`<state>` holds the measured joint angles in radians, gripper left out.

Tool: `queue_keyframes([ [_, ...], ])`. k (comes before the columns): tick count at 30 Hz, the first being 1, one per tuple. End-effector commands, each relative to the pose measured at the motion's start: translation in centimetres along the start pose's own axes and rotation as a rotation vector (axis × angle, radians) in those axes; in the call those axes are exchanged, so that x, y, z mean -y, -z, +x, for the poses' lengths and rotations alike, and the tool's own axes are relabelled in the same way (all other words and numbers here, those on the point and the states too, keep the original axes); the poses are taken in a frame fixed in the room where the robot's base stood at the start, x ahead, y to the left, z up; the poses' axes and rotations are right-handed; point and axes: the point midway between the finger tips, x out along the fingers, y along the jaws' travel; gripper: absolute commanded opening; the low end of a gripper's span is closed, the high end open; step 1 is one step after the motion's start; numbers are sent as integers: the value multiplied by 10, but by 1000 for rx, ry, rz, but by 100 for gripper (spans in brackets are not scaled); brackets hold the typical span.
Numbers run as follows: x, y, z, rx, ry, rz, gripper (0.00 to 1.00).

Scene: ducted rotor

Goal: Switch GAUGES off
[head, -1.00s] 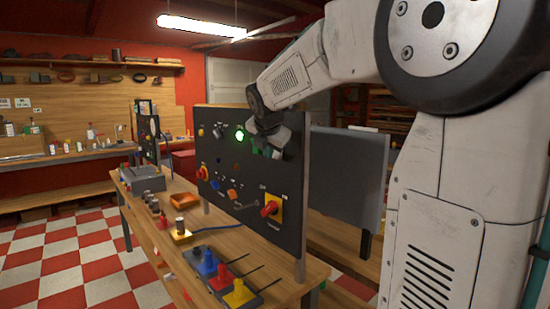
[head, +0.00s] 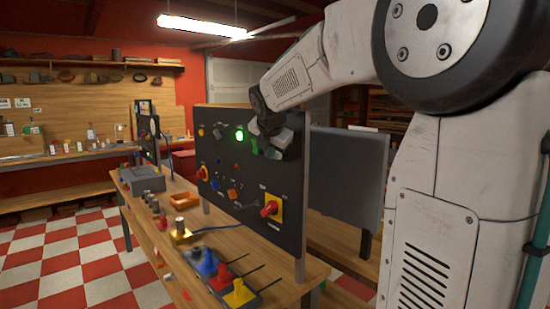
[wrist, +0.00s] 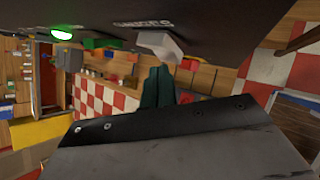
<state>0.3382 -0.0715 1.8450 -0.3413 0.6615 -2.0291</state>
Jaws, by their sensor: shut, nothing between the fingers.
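The black control panel (head: 225,170) stands upright on the bench. In the wrist view its face (wrist: 230,25) runs across the top. A pale grey toggle lever (wrist: 160,45) sticks out of it beside a white label (wrist: 145,22) that appears to read GAUGES. A green lamp (wrist: 62,33) glows to the left; it also shows lit in the head view (head: 239,135). My gripper (wrist: 158,72) is shut and empty, its dark teal fingertips right by the lever's end. I cannot tell whether they touch. In the head view my wrist hides the lever.
The panel also carries a red rotary switch on a yellow plate (head: 270,208) and several small knobs. A grey board (head: 345,175) stands behind.

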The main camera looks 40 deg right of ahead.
Motion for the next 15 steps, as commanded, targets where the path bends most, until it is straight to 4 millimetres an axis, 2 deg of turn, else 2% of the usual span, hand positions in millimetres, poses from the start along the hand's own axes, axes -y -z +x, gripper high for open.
queue_keyframes([
  [15, 2, -2, 3, 0, 0, 1, 0],
])
